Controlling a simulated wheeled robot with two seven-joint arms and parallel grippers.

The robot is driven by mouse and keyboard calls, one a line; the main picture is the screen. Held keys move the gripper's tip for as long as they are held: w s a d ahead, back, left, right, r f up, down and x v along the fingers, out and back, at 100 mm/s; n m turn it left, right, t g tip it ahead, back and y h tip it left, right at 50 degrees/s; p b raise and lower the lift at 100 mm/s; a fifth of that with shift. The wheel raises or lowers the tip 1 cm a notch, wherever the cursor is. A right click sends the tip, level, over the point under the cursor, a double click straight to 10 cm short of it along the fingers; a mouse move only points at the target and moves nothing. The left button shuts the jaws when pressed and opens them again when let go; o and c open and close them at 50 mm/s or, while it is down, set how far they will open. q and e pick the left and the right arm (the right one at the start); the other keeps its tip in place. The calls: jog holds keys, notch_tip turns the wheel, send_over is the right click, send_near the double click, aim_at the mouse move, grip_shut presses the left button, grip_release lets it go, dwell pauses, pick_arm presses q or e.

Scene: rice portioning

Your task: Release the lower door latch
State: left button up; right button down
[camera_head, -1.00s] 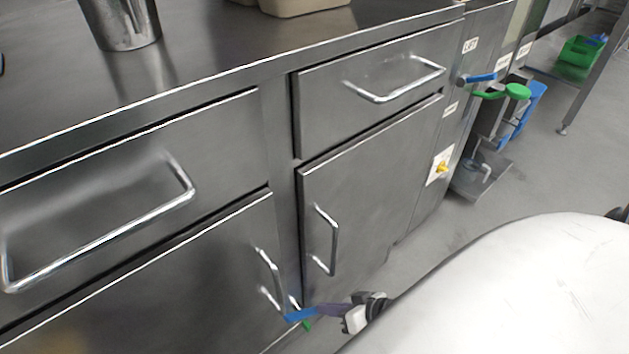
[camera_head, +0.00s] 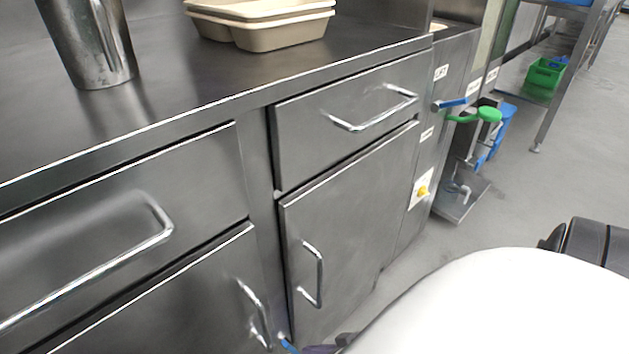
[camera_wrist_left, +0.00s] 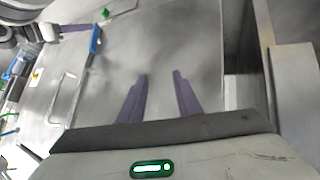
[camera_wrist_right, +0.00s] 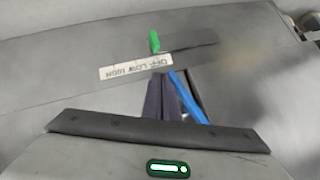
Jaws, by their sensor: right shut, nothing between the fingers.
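A blue lever (camera_head: 287,345) sits low by the cabinet doors, cut by the bottom edge of the head view. It also shows in the right wrist view (camera_wrist_right: 187,97) and the left wrist view (camera_wrist_left: 96,40). A green tab (camera_wrist_right: 154,41) is near it, beside a white label (camera_wrist_right: 136,67). My right gripper (camera_wrist_right: 162,84) is shut and empty, its purple fingers close beside the blue lever; I cannot tell if they touch it. Only a sliver of it shows in the head view. My left gripper (camera_wrist_left: 162,76) is open and empty in front of a steel panel.
Bar handles stick out from the right door (camera_head: 318,275), the left door (camera_head: 256,312) and the drawers (camera_head: 375,118). Beige trays (camera_head: 280,32) and a metal container (camera_head: 90,45) stand on the counter. Grey floor (camera_head: 500,215) is open at the right.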

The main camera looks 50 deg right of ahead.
pick_arm(q)
jog(key=shift+r, duration=0.1)
pick_arm(e)
jog(key=shift+r, duration=0.15)
pick_arm(q)
jog(key=shift+r+p, duration=0.6)
jog(key=shift+p, duration=0.2)
pick_arm(e)
jog(key=shift+r, duration=0.65)
pick_arm(q)
jog(key=shift+f, duration=0.1)
jog(key=a+f, duration=0.1)
jog(key=s+a+f+y+p, duration=0.1)
jog(key=shift+f, duration=0.35)
pick_arm(e)
jog(key=s+d+r, duration=0.3)
jog(key=s+d, duration=0.4)
jog(key=d, duration=0.3)
jog(key=shift+s+d, duration=0.15)
jog(key=shift+s, duration=0.2)
